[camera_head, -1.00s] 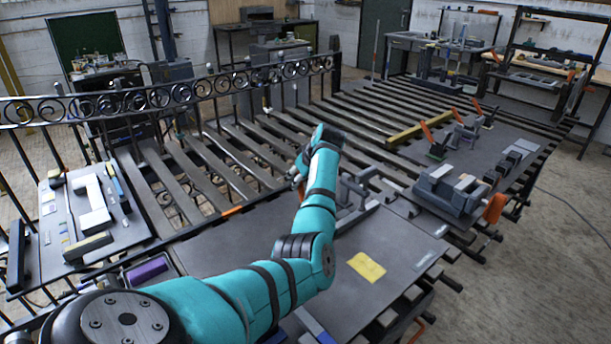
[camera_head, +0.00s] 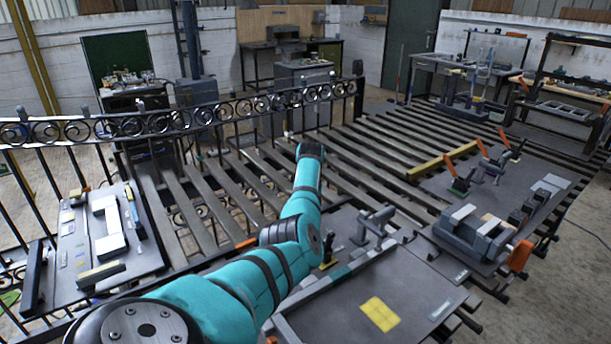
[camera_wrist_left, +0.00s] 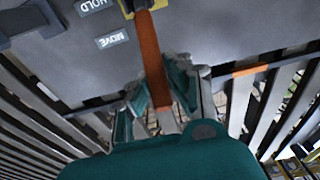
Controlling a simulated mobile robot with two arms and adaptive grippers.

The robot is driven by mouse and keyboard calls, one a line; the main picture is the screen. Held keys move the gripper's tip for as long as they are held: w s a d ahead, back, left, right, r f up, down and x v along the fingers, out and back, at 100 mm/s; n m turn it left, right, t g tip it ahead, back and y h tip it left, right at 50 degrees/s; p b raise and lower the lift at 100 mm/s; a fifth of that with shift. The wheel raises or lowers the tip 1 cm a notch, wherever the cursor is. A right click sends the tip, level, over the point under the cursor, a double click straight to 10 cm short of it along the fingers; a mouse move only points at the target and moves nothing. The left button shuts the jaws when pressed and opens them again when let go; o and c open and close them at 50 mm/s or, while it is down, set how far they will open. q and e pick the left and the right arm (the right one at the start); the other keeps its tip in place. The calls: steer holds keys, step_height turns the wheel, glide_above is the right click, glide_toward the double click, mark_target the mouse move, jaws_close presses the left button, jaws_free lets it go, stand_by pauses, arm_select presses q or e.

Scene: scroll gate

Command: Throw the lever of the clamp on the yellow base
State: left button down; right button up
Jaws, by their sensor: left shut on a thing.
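In the left wrist view an orange lever (camera_wrist_left: 150,50) runs from a clamp at the top edge, where a strip of its yellow base (camera_wrist_left: 131,8) shows, down between my fingers. My left gripper (camera_wrist_left: 158,90) is shut on this lever, a teal-padded finger on each side. In the head view my teal left arm covers the fingers and the lever. A small dark clamp (camera_head: 329,247) with a yellowish foot shows just right of the arm; most of it is hidden. My right gripper is in neither view.
Labels reading HOLD (camera_wrist_left: 92,6) and MOVE (camera_wrist_left: 112,40) lie on the grey plate beside the lever. A grey bracket (camera_head: 373,225) stands right of my arm. A vice-like block (camera_head: 473,235) and clamps with orange levers are farther right. The scroll gate (camera_head: 205,113) stands behind.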

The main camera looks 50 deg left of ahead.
arm_select(q)
steer(key=shift+w+r, duration=0.1)
steer(key=shift+r, duration=0.05)
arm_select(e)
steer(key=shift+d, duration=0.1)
arm_select(q)
steer(key=c, duration=1.2)
jaws_free()
steer(key=shift+a, duration=0.1)
steer(key=shift+c, duration=0.2)
step_height(320, 180, up, 12)
steer(key=d, duration=0.1)
steer(key=shift+d+f, duration=0.2)
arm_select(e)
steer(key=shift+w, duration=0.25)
